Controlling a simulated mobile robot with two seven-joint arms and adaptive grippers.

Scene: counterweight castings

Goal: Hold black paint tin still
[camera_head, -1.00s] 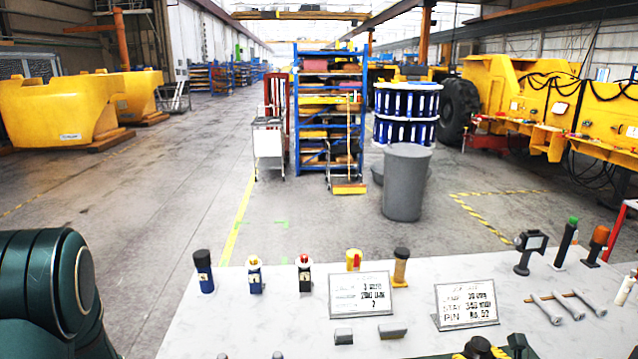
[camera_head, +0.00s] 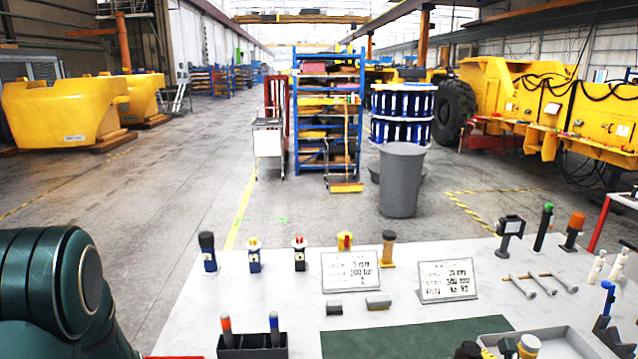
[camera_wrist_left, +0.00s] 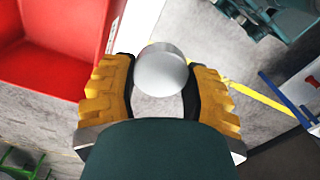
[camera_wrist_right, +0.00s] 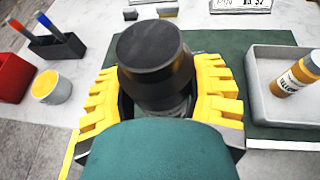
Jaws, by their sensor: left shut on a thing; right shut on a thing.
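A black tin with a round, flat black top (camera_wrist_right: 155,50) stands out in the right wrist view. My right gripper (camera_wrist_right: 160,88) is shut around it, with a yellow-padded finger on each side. Its lower part is mostly hidden by my gripper. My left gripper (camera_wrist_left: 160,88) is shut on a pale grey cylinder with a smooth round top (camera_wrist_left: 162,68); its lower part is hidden. In the head view my left arm is at the lower left, and its gripper is out of frame.
A green mat (camera_head: 410,340) lies on the white table. A grey tray (camera_wrist_right: 262,62) with a yellow-labelled bottle (camera_wrist_right: 298,75) is right of the black tin. A pen holder (camera_wrist_right: 62,45), yellow-topped cup (camera_wrist_right: 52,87) and red box (camera_wrist_right: 12,75) are left. A red bin (camera_wrist_left: 60,50) is beside my left gripper.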

